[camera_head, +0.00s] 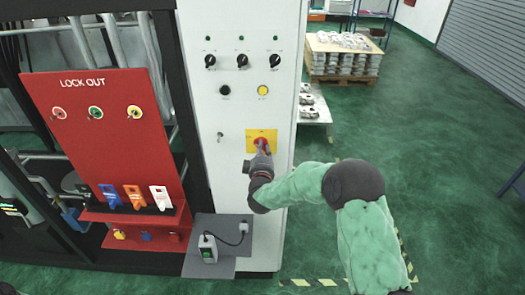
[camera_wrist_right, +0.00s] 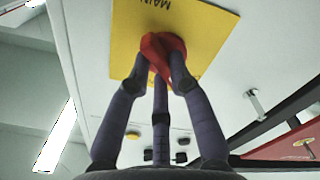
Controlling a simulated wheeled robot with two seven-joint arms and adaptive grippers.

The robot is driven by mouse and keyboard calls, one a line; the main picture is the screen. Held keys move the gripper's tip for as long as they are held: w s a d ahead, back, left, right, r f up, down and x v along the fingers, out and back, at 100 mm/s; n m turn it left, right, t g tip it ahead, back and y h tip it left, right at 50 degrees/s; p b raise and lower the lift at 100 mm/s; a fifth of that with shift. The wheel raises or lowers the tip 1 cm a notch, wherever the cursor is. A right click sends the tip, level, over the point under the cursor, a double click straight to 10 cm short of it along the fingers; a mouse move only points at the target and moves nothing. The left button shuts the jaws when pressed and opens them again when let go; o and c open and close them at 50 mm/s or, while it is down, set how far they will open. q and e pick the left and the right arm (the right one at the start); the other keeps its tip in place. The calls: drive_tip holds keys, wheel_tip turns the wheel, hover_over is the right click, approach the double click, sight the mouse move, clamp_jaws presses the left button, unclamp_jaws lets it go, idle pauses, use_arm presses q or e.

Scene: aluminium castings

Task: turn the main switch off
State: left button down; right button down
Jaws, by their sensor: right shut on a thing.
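The main switch is a red knob (camera_head: 261,142) on a yellow plate (camera_head: 270,134) on the front of the white cabinet (camera_head: 228,100). My right gripper (camera_head: 260,151) reaches it from below and to the right. In the right wrist view, its dark fingers (camera_wrist_right: 160,72) are shut on the red knob (camera_wrist_right: 163,46), with the yellow plate (camera_wrist_right: 200,25) right behind. The fingers hide part of the knob, so I cannot tell its exact angle. The plate's lettering is only partly readable. My left gripper is not in view.
Above the switch are black selector knobs (camera_head: 242,61) and a yellow button (camera_head: 263,90). A red lockout board (camera_head: 90,150) with tags stands to the left. A grey shelf (camera_head: 232,225) holding a small device (camera_head: 208,248) juts out below.

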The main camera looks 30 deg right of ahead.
drive_tip(key=shift+n, duration=1.1)
drive_tip(key=c, duration=1.1)
unclamp_jaws()
drive_tip(key=shift+a, duration=0.1)
drive_tip(key=v, duration=1.2)
drive_tip(key=shift+s, duration=0.1)
